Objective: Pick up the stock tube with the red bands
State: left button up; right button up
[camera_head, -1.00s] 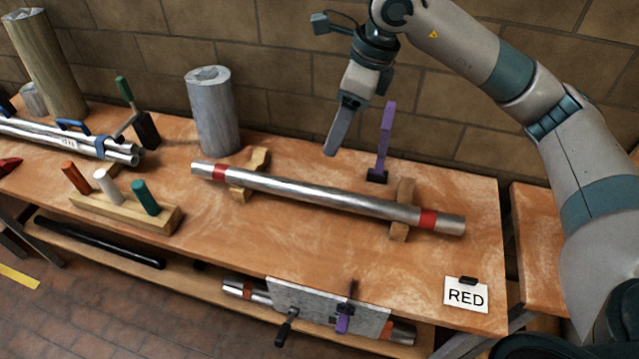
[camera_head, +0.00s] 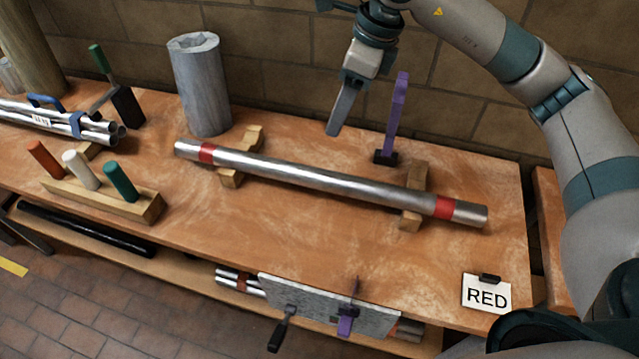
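The stock tube with the red bands (camera_head: 330,183) is a long silver tube with a red band near each end. It rests across two wooden cradles (camera_head: 413,197) on the workbench (camera_head: 295,232). My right gripper (camera_head: 337,118) hangs above and behind the tube's middle, pointing down and apart from it. I see it edge-on, so its finger opening cannot be told. My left gripper is not in view.
A purple clamp (camera_head: 396,118) stands behind the tube near the right cradle. A grey cylinder (camera_head: 203,88) stands behind the left end. Bundled tubes (camera_head: 62,121) and a peg block (camera_head: 100,199) lie left. More tubes (camera_head: 238,281) lie on the lower shelf.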

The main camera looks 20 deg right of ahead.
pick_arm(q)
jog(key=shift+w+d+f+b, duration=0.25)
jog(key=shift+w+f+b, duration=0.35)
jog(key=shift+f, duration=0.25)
pick_arm(e)
notch_tip(320, 180, down, 2)
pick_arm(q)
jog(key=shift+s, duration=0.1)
pick_arm(e)
jog(key=p, duration=0.2)
send_near(318, 170)
jog(key=p+x, duration=0.2)
jog(key=x, duration=0.1)
jog(key=shift+a+f, duration=0.1)
jog(key=shift+f, duration=0.15)
jog(key=shift+a+f, duration=0.1)
jog(key=shift+f, duration=0.4)
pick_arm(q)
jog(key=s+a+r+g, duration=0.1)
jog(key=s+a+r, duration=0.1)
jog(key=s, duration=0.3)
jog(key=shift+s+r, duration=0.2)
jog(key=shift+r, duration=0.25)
